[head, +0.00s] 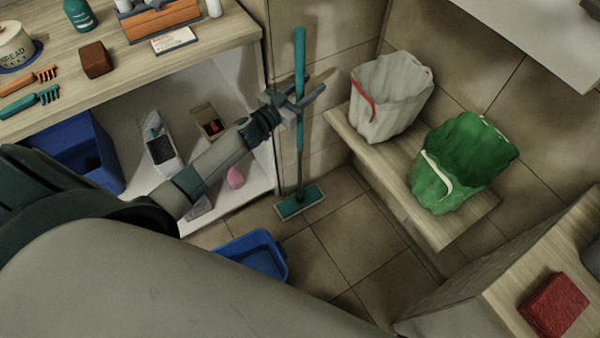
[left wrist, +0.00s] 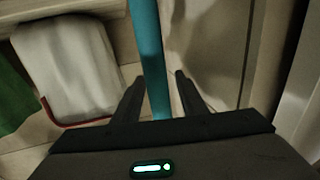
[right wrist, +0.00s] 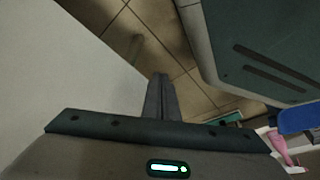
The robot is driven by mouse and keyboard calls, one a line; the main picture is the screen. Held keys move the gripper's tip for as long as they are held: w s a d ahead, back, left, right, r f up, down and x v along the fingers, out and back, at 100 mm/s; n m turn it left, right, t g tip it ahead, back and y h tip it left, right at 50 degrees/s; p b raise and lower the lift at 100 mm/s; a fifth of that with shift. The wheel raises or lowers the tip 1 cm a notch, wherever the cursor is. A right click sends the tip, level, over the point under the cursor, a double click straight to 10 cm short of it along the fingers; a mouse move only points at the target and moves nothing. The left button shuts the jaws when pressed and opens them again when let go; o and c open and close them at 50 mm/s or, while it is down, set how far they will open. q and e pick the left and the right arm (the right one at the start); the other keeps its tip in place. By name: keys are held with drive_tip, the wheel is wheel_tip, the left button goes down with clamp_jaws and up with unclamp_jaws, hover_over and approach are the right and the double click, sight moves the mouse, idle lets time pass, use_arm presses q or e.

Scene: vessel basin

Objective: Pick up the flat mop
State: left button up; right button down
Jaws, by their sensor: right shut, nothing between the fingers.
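The flat mop (head: 301,152) stands nearly upright by the tiled wall, with a teal upper handle, a darker lower pole and a teal flat head (head: 299,201) on the floor. My left gripper (head: 311,88) is at the upper handle. In the left wrist view, the teal handle (left wrist: 151,50) passes between the open fingers (left wrist: 158,82), with a gap visible on both sides. My right gripper (right wrist: 161,78) shows only in the right wrist view, with its fingers together and empty.
A shelf unit (head: 235,35) is at left. A blue tub (head: 258,252) lies on the floor nearby. Tiled floor around the mop head is clear.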

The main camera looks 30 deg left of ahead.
use_arm(q)
drive_tip(key=shift+c, duration=0.5)
clamp_jaws()
drive_tip(key=shift+r, duration=0.1)
use_arm(e)
drive_tip(key=shift+d, duration=0.25)
drive_tip(key=shift+d, duration=0.1)
use_arm(q)
drive_tip(key=shift+r, duration=0.15)
